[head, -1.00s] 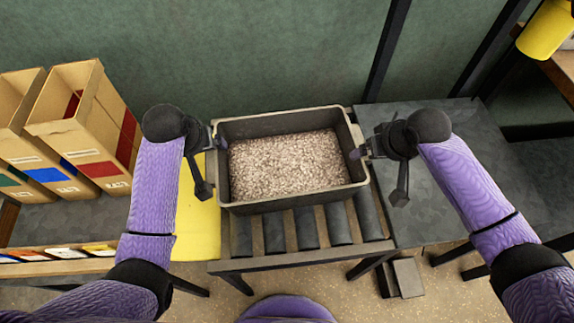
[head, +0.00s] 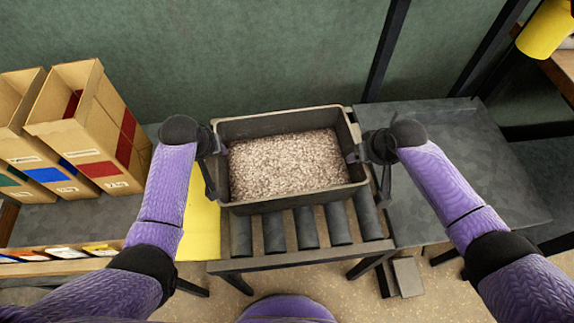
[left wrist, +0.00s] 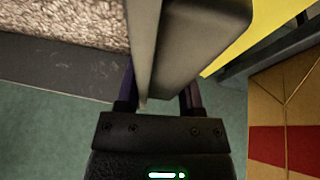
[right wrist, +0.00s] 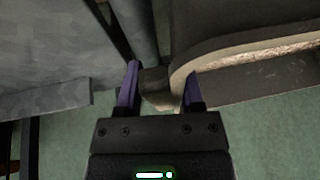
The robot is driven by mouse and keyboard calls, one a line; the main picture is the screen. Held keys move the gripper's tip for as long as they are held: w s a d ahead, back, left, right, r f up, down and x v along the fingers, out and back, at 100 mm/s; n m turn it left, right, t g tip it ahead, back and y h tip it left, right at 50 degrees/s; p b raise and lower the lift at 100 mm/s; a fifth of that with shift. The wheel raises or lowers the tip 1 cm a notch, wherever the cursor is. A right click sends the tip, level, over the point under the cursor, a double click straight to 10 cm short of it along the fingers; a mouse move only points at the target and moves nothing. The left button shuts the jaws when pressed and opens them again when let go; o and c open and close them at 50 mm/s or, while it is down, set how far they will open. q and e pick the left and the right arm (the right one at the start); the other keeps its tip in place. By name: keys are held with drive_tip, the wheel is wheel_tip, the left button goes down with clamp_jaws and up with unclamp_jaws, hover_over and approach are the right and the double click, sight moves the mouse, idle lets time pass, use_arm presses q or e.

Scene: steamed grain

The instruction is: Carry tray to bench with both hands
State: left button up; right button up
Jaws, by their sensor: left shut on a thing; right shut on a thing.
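The tray (head: 300,198) is a dark grey rectangular tub filled with pale brownish grain (head: 288,165). It sits level on the roller stand, with bare rollers in front of it. My left gripper (head: 221,149) is shut on its left wall; the left wrist view shows the wall (left wrist: 155,40) between the fingers. My right gripper (head: 354,154) is shut at its right end; the right wrist view shows a dark part of the tray (right wrist: 157,86) between the fingers. A grey bench-like table (head: 465,185) stands right of the rollers, its top clear.
Bare rollers (head: 306,228) lie in front of the tray. A yellow panel (head: 198,225) is left of the stand. Open cardboard boxes (head: 95,120) stand at the left. A dark post (head: 388,50) rises behind the table. The green wall is close behind.

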use_arm(q)
clamp_jaws()
use_arm(e)
clamp_jaws()
use_arm(q)
drive_tip(key=shift+r, duration=0.1)
use_arm(e)
drive_tip(key=shift+r, duration=0.1)
idle(0.5)
